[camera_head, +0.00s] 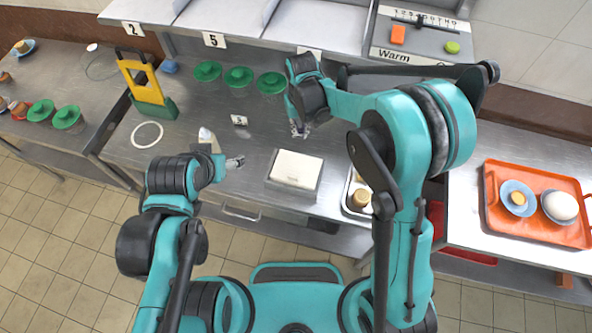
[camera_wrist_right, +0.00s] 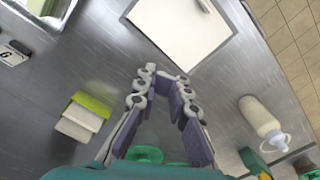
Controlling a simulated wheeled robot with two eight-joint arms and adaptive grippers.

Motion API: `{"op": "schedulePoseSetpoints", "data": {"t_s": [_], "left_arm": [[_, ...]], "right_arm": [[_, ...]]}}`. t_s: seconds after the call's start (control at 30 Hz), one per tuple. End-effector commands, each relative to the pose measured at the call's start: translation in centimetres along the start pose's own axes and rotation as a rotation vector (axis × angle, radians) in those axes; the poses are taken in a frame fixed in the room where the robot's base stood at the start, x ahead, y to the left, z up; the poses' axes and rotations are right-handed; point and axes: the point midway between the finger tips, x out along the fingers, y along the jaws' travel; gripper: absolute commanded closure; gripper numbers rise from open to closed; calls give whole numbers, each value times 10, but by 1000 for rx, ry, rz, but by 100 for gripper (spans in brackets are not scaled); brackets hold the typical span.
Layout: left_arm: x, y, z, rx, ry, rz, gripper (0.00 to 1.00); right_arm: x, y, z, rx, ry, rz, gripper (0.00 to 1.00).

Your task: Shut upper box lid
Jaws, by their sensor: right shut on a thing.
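A low grey box with a flat cream-white top (camera_head: 296,168) sits on the steel counter, right of centre; it also shows at the top of the right wrist view (camera_wrist_right: 183,28). I cannot tell whether that top is a lid lying shut. My right gripper (camera_head: 299,130) is just behind the box, apart from it. In the right wrist view its fingers (camera_wrist_right: 163,76) converge toward the tips; what they hold cannot be made out. My left gripper (camera_head: 237,162) is left of the box, apart from it; its jaw state is too small to tell.
Several green-lidded jars (camera_head: 239,77) line the back. A yellow stand (camera_head: 144,82) is at left. A metal tray (camera_head: 350,197) is right of the box.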

Motion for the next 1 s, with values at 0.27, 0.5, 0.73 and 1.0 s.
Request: {"op": "schedulePoseSetpoints", "data": {"t_s": [0.27, 0.5, 0.73, 1.0], "left_arm": [[-18, 0, -13, 0, 0, 0, 32], [-30, 0, -22, 0, 0, 0, 32], [-30, 0, -22, 0, 0, 0, 32], [-30, 0, -22, 0, 0, 0, 32]], "right_arm": [[-34, 0, 0, 0, 0, 0, 100], [-57, 0, 0, 0, 0, 0, 100], [-59, 0, 0, 0, 0, 0, 100], [-59, 0, 0, 0, 0, 0, 100]]}}
